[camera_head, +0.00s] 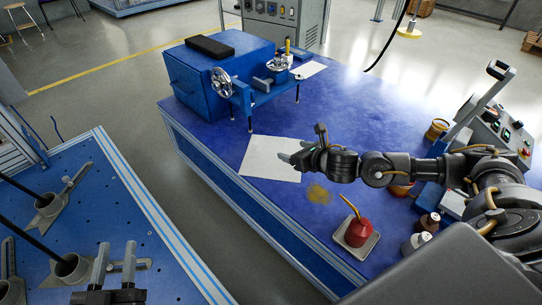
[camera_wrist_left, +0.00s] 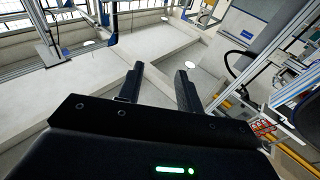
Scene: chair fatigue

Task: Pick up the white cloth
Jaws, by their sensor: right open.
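The white cloth (camera_head: 264,164) lies flat on the blue workbench (camera_head: 345,110), near its left front edge. My right gripper (camera_head: 291,155) comes in from the right and is over the cloth's right part, hiding some of it. It is open, with nothing visible in it; whether it touches the cloth I cannot tell. My left gripper (camera_head: 115,262) is at the lower left, over the perforated blue table. Its two fingers are apart and empty in the left wrist view (camera_wrist_left: 158,85).
A blue machine with handwheels (camera_head: 222,80) stands behind the cloth. A yellowish stain (camera_head: 319,194) and a red oil can on a tray (camera_head: 357,231) are nearer. Bottles (camera_head: 428,222) and a control box (camera_head: 495,135) stand at right. Metal fixtures (camera_head: 47,203) are on the left table.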

